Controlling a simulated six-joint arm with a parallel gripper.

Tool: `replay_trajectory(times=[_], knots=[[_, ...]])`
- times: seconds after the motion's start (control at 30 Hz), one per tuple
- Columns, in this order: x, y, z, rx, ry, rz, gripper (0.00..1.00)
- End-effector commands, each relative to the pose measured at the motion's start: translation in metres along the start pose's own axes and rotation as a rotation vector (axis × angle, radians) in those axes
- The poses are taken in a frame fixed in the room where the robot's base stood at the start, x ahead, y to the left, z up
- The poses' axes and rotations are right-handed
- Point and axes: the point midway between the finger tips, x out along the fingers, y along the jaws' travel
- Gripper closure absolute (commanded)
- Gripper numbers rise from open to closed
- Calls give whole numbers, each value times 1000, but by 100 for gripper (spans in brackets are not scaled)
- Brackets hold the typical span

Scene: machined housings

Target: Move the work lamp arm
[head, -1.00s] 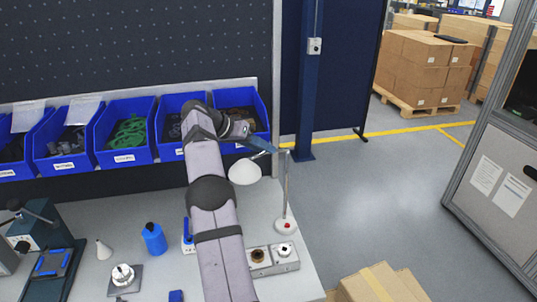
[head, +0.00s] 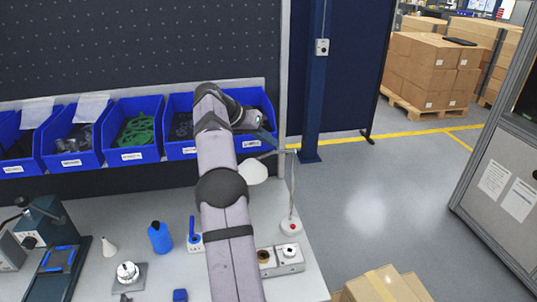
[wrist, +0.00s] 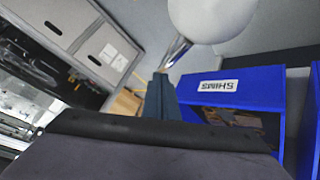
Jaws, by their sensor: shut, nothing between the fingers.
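The work lamp stands at the bench's right rear corner, with a round base with a red button (head: 290,226), an upright pole (head: 293,190) and a short arm at the top running left to a white shade (head: 254,173). In the wrist view the shade (wrist: 212,18) and a shiny piece of the lamp arm (wrist: 178,50) show just beyond the fingers. My gripper (head: 270,139) is shut and empty, just behind and above the shade. Its blue-grey fingers (wrist: 160,82) point toward the lamp arm; I cannot tell whether they touch it.
Blue bins (head: 133,132) line the bench's back; one labelled SHIMS (wrist: 233,112) is close beside the fingers. A blue bottle (head: 159,237), a cone and machined parts (head: 289,258) stand on the bench. Right of the lamp is open floor.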

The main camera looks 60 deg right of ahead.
Motion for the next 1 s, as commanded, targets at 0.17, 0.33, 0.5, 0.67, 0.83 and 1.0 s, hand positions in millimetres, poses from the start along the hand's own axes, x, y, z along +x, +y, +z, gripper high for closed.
replay_trajectory(times=[0.17, 0.33, 0.5, 0.67, 0.83, 1.0], knots=[[17, 38, -7, 58, -84, -150, 100], [43, 61, 32, 149, -267, -289, 100], [48, 83, 67, 276, -440, -479, 100], [35, 100, 84, 420, -541, -699, 100], [11, 119, 84, 570, -564, -940, 100], [-13, 140, 73, 684, -528, -1126, 100]])
